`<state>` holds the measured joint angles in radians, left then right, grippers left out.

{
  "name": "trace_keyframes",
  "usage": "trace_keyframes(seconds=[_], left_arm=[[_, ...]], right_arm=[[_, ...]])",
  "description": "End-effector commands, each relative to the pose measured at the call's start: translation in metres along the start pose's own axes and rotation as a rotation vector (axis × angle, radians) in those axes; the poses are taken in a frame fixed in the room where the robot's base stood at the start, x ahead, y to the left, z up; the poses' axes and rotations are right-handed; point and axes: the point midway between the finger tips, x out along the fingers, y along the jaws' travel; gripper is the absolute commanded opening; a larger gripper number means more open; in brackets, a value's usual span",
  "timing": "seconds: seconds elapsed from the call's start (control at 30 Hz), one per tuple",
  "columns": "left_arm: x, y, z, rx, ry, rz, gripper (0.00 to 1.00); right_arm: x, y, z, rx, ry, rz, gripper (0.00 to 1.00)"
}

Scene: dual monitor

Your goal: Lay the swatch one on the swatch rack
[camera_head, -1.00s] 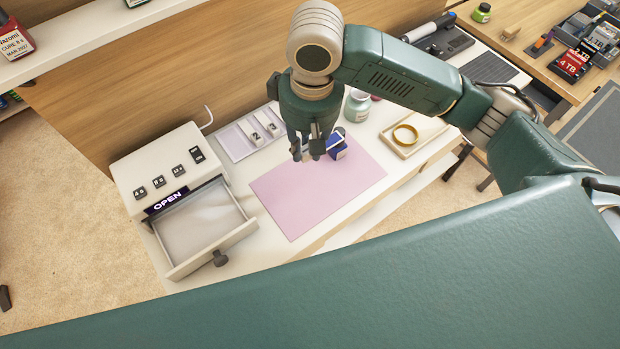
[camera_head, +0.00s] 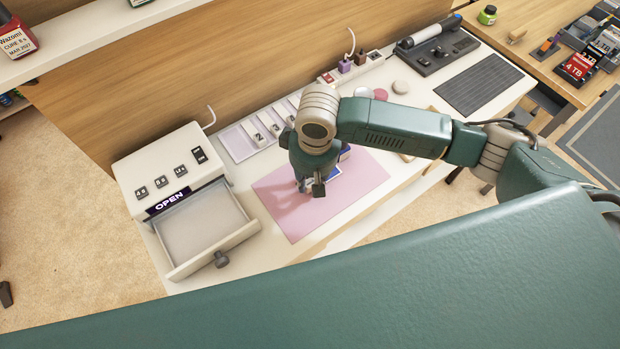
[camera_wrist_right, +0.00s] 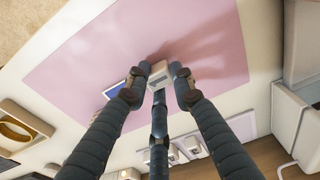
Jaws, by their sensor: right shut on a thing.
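My right gripper (camera_head: 311,187) is over the pink mat (camera_head: 280,205), pointing down. My arm partly hides that end. My left gripper is not in view.
A white drawer unit (camera_head: 165,170) with an open drawer (camera_head: 205,225) stands left of the mat. A dark blue item (camera_head: 345,153) is partly hidden behind my gripper. A keyboard-like dark pad (camera_head: 480,85) lies at the back right. The mat's front is clear.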

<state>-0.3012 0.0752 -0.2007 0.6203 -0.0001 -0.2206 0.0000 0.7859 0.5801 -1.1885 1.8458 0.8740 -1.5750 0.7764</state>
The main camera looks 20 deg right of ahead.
Motion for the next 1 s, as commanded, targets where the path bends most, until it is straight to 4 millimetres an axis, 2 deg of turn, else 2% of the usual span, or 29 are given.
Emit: trace_keyframes(seconds=[0.2, 0.23, 0.3, 0.67, 0.83, 1.0], left_arm=[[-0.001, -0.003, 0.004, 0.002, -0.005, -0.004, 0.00], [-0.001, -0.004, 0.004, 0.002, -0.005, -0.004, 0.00], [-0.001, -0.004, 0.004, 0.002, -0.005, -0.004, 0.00], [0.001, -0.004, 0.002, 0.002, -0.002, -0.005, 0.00], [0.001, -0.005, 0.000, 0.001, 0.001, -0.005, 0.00], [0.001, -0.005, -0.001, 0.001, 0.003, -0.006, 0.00]], right_arm=[[0.002, 0.000, 0.000, 0.001, -0.001, -0.001, 0.08], [0.002, 0.000, 0.000, 0.001, 0.000, -0.001, 0.29], [0.002, 0.000, 0.000, 0.001, 0.000, -0.001, 0.43], [-0.002, 0.000, -0.001, 0.000, 0.002, 0.000, 0.43], [-0.025, 0.000, -0.001, 0.001, 0.004, -0.002, 0.43], [-0.064, 0.000, -0.002, 0.000, 0.005, -0.002, 0.43]])
